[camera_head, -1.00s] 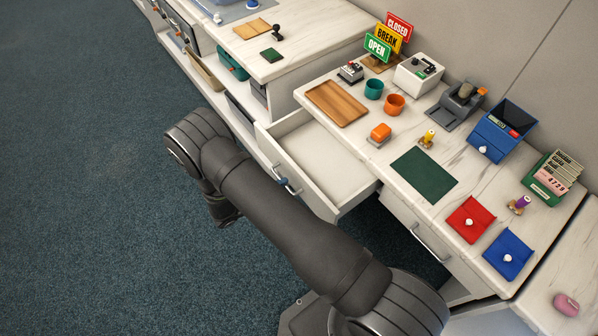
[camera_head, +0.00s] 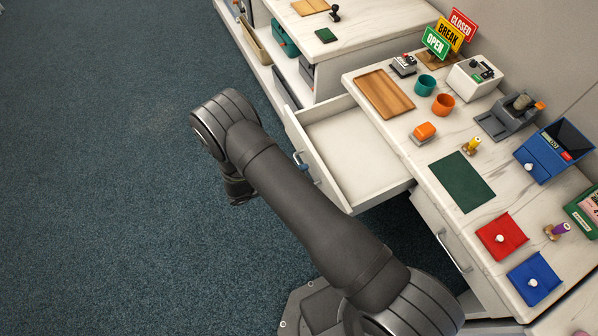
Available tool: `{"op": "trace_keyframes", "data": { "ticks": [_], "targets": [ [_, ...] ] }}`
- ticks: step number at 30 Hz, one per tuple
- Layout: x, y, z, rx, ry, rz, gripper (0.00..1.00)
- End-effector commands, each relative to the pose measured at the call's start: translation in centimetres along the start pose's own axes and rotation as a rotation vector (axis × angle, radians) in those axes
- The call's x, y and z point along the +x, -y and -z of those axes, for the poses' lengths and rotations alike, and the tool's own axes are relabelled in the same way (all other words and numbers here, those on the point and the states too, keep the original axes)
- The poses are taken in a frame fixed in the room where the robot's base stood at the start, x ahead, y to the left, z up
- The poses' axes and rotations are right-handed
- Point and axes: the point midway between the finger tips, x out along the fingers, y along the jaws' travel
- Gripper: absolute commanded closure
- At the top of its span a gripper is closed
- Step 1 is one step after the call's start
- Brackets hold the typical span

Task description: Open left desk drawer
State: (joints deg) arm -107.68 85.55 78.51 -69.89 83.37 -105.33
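The left desk drawer (camera_head: 350,145) stands pulled out from under the white marble-look desk top (camera_head: 430,172), and its pale interior is empty. Its front (camera_head: 318,160) faces left and carries a metal handle (camera_head: 306,172). A small blue piece (camera_head: 302,166) shows at the handle; I cannot tell whether it belongs to my gripper. My dark arm crosses in front of the drawer's lower left. Its elbow is left of the drawer front and the wrist hangs below the elbow. My gripper's fingers are not clearly visible, so their grip on the handle cannot be told.
A second drawer with a metal handle (camera_head: 452,250) is shut to the right. On the desk are a wooden tray (camera_head: 384,93), teal cup (camera_head: 425,85), orange cup (camera_head: 443,104), green mat (camera_head: 461,182) and signs (camera_head: 449,35). Open carpet (camera_head: 100,180) lies to the left.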

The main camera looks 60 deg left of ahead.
Motion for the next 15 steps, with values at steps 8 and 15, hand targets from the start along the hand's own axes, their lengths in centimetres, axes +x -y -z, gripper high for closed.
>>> {"op": "trace_keyframes", "data": {
  "ticks": [8,15],
  "targets": [
    [-0.6,0.0,0.0,0.000,0.001,0.000,0.68],
    [-5.0,-0.1,-0.1,0.000,0.005,-0.001,0.68]
  ]
}}
